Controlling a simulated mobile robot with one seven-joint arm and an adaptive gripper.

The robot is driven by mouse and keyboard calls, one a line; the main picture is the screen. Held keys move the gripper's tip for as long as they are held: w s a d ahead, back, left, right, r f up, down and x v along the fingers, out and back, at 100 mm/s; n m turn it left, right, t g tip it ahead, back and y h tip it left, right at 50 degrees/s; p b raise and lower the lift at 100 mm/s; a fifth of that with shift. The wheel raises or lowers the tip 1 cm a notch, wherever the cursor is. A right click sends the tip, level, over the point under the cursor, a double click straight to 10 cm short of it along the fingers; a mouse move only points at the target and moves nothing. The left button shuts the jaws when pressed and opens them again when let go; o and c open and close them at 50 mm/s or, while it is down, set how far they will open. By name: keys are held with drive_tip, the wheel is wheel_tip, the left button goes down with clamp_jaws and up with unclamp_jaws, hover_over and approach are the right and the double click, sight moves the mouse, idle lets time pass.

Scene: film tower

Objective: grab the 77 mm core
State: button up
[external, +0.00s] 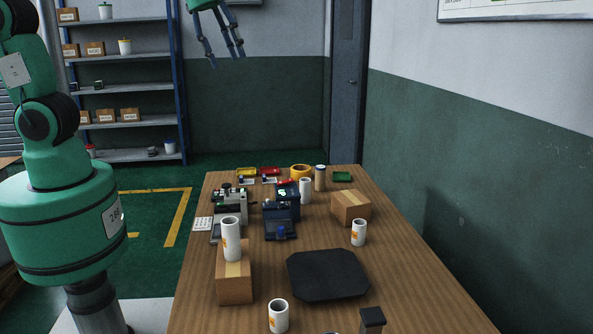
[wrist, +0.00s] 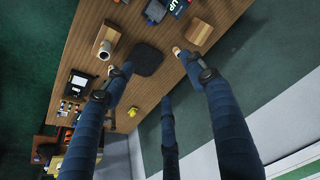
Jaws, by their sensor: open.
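A taller core (external: 231,240) stands upright on a cardboard box (external: 234,285). Shorter ones are a front core (external: 278,316) and a right core (external: 358,232) beyond the black mat (external: 328,275). A plain white cylinder (external: 305,190) stands farther back. I cannot read sizes, so which is the 77 mm core is unclear. My gripper (external: 226,64) is open and empty, high above the far end. In the wrist view, a core (wrist: 105,50) on its box shows beside the fingers; another (wrist: 176,51) is partly behind a fingertip.
A second cardboard box (external: 351,208) stands at the right. Dark blue devices (external: 281,215) and a grey machine (external: 229,205) fill the middle left. A yellow roll (external: 300,171) and a tan canister (external: 320,178) stand at the back. A wall runs along the right.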

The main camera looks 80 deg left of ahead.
drive_tip(key=w+d+f+m+g, duration=0.1)
drive_tip(key=w+f, duration=0.2)
drive_tip(key=w, duration=0.4)
drive_tip(key=w+f, duration=0.3)
drive_tip(key=w, duration=0.4)
drive_tip(key=m+g+p, duration=0.3)
drive_tip(key=m, duration=0.1)
hover_over(359, 232)
drive_tip(key=a, duration=0.2)
wheel_tip(359, 232, down, 33)
drive_tip(key=shift+w, duration=0.35)
drive_tip(key=shift+f, duration=0.2)
drive_tip(key=shift+f, duration=4.15)
